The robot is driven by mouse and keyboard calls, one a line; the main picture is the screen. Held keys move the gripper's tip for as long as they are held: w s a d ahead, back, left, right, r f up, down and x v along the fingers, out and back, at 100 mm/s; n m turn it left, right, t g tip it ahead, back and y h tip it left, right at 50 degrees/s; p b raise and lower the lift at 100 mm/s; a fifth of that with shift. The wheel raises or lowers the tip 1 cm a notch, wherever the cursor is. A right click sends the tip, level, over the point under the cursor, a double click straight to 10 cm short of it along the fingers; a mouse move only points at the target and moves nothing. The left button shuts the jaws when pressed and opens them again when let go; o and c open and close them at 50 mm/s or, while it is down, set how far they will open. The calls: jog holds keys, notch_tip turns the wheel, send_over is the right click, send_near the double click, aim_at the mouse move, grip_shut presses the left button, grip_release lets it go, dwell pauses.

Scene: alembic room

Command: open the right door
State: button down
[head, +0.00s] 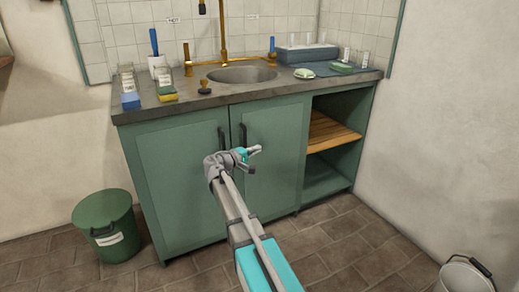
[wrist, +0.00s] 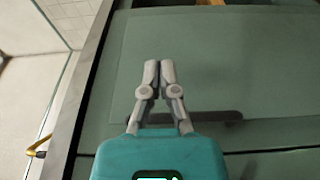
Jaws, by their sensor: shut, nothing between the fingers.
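The right door (head: 275,150) is a green panel under the counter, closed flush with the left door (head: 180,175). Its dark upright handle (head: 243,134) is near its left edge. In the wrist view, turned sideways, the right door (wrist: 230,60) fills most of the picture and its handle (wrist: 225,116) lies partly hidden behind my fingers. My gripper (head: 257,149) is in front of the right door, pointing right, with its tips past the handle. In the wrist view my gripper (wrist: 158,66) has its fingers together and empty. I cannot tell whether it touches the handle or door.
An open shelf section with a wooden board (head: 328,132) is right of the right door. The grey counter (head: 225,92) overhangs above, with a sink (head: 242,75). A green bin (head: 105,227) stands at left, a white bucket (head: 465,276) at lower right. The tiled floor before the doors is mostly clear.

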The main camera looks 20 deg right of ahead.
aim_at(241, 137)
jog(key=v, duration=0.9)
jog(key=shift+a, duration=0.35)
jog(key=shift+d, duration=0.1)
jog(key=shift+w+d+r+n+t+y+p, duration=0.2)
jog(key=shift+w+n+t+y, duration=0.55)
jog(key=shift+n+t+y, duration=0.65)
jog(key=shift+w+d+r+n+t+y+p, duration=0.1)
jog(key=shift+w+r+n+t+y+p, duration=0.15)
jog(key=shift+w+n+t+y, duration=1.15)
jog(key=shift+w+d+r+n+t+y+p, duration=0.15)
jog(key=shift+r+n+t+y+p, duration=0.2)
jog(key=shift+n+t, duration=1.1)
jog(key=shift+w+f+m+t, duration=0.1)
jog(key=shift+f+m+t, duration=0.05)
jog(key=shift+m+t, duration=0.4)
jog(key=shift+x, duration=4.9)
jog(key=shift+d, duration=0.2)
